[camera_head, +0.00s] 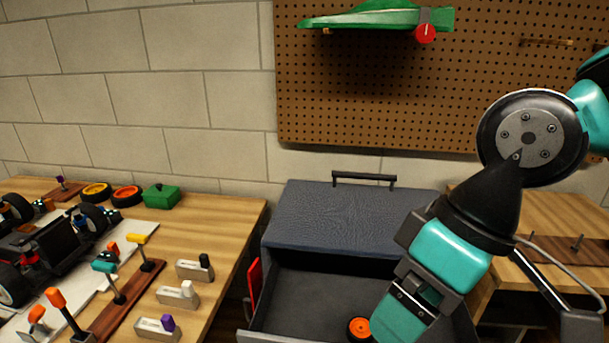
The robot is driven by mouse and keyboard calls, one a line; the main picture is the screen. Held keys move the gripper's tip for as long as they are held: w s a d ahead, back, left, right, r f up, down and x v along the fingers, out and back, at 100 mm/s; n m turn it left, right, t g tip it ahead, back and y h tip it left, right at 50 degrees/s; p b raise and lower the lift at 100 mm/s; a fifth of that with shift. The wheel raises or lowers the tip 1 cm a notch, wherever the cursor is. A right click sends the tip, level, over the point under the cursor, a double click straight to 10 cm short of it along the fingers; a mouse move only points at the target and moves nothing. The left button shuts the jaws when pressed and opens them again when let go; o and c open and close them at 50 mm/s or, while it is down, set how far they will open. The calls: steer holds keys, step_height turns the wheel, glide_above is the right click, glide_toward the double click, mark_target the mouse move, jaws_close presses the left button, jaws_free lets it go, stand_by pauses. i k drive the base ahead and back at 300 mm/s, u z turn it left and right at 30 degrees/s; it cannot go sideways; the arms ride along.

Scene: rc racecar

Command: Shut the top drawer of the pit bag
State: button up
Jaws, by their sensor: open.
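The pit bag (345,215) is a dark blue-grey box with a black carry handle on top, standing between two wooden benches. Its top drawer (310,290) is pulled out toward me, and its dark inside shows. A small wheel with an orange hub (359,328) lies in the drawer, partly behind my arm. My gripper (402,318) reaches down over the right part of the drawer and is open. Its fingertips are cut off by the lower picture edge, so I cannot tell whether it touches the drawer. My arm hides the drawer's right part.
The left bench (215,225) holds an RC car (55,245), loose wheels, a green block (161,196) and several coloured-handled tools. A red item (254,284) is beside the bag's left side. The right bench (540,215) is behind my arm. A pegboard (380,95) hangs above.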

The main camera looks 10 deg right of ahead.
mark_target(306, 296)
steer(key=z, duration=0.5)
steer(key=k, duration=0.85)
steer(key=u, duration=0.5)
